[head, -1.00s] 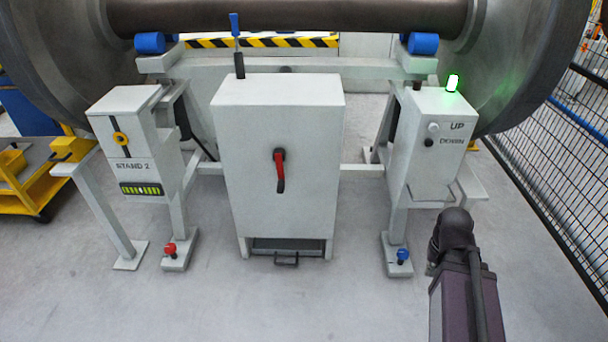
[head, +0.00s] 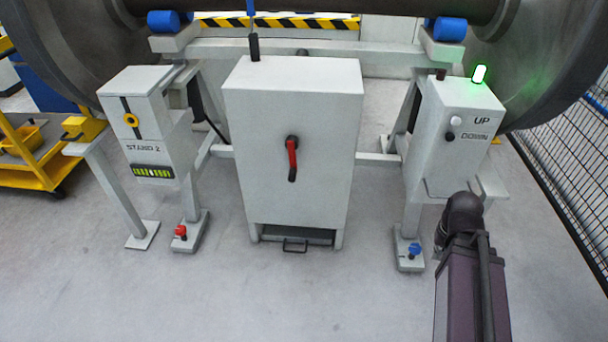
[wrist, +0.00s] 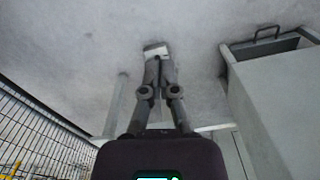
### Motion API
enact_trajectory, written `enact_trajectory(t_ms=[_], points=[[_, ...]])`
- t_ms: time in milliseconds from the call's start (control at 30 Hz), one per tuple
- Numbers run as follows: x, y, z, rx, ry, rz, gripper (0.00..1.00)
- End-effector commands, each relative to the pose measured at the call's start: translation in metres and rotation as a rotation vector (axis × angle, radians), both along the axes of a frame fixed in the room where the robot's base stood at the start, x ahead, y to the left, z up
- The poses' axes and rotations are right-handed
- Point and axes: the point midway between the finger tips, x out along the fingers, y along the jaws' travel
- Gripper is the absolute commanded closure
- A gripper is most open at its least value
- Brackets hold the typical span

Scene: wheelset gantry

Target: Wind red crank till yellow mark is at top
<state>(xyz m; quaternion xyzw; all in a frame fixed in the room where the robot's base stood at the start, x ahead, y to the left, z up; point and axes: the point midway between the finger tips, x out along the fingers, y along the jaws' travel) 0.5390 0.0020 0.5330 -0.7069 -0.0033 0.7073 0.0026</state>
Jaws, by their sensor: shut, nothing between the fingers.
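The red crank (head: 291,160) is on the front of the grey middle cabinet (head: 325,115). I see no yellow mark at the crank; a yellow ring with a dark centre (head: 131,121) is on the Stand 2 box to the left. My gripper (wrist: 159,58) shows in the wrist view, its two fingers together and empty over the floor, apart from the crank. In the head view only my arm shows at the lower right, and the gripper is hidden.
The UP/DOWN box (head: 462,130) with a lit green lamp (head: 479,74) stands right of the cabinet. A red knob (head: 181,232) and a blue knob (head: 414,249) sit on the stand feet. Mesh fence (head: 570,180) is at right. Floor before the cabinet is clear.

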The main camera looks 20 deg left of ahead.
Motion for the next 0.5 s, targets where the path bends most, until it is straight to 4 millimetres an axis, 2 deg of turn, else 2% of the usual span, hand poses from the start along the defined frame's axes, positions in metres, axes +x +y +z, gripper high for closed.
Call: enact_trajectory(t_ms=[133, 267, 367, 500], points=[[0.011, 0.012, -0.006, 0.048, 0.003, 0.008, 1.00], [0.029, 0.036, -0.013, 0.136, 0.008, 0.026, 1.00], [0.048, 0.062, -0.019, 0.236, 0.015, 0.040, 1.00], [0.077, 0.105, -0.024, 0.410, 0.030, 0.066, 1.00]])
